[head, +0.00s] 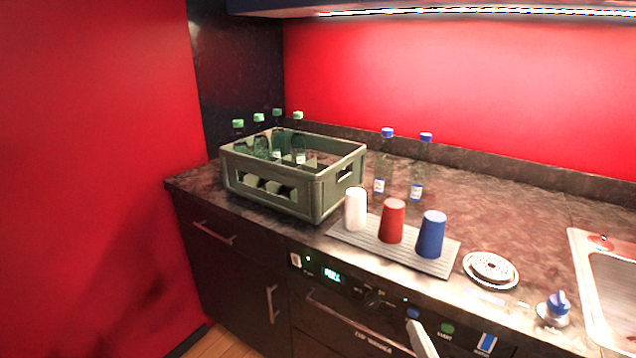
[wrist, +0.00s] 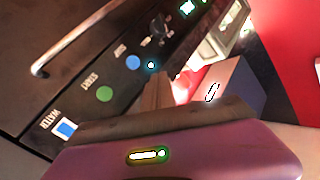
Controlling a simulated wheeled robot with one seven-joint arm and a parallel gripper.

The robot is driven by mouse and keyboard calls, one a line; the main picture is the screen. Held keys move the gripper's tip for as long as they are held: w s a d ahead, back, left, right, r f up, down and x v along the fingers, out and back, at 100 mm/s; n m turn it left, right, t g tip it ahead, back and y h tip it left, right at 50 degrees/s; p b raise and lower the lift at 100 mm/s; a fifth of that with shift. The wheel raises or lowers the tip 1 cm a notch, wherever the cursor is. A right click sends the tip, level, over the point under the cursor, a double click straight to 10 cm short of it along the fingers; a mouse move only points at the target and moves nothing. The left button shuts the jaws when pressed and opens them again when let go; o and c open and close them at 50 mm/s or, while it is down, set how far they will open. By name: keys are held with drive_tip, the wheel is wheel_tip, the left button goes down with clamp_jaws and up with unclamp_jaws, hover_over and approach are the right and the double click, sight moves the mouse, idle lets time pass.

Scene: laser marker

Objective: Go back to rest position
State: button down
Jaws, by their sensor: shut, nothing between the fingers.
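My gripper shows in the wrist view as a purple body with a small light at the bottom and its closed fingers (wrist: 158,88) above it. The fingers are shut and hold nothing. They are in front of the dark cup washer panel, near its blue and green buttons. In the head view only a pale piece of my arm or gripper (head: 421,339) shows at the bottom edge, in front of the panel. The rest of my arm is out of view.
A grey-green crate (head: 317,199) with several green-capped bottles stands on the counter's left. White (head: 355,210), red (head: 392,222) and blue (head: 431,235) cups stand upside down on a ribbed mat (head: 437,265). Two blue-capped bottles (head: 386,160) stand behind. A sink (head: 612,280) is at right.

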drive_tip(key=s+a+r+n+g, duration=0.1)
drive_tip(key=s+n, duration=0.1)
drive_tip(key=s, duration=1.8)
drive_tip(key=s+r+n+g+h, duration=0.1)
drive_tip(key=s+r+n, duration=0.1)
drive_tip(key=s, duration=1.8)
drive_tip(key=shift+s+a+n+g, duration=0.35)
drive_tip(key=shift+s+n+g, duration=0.05)
drive_tip(key=shift+n, duration=0.3)
drive_tip(key=shift+r, duration=0.1)
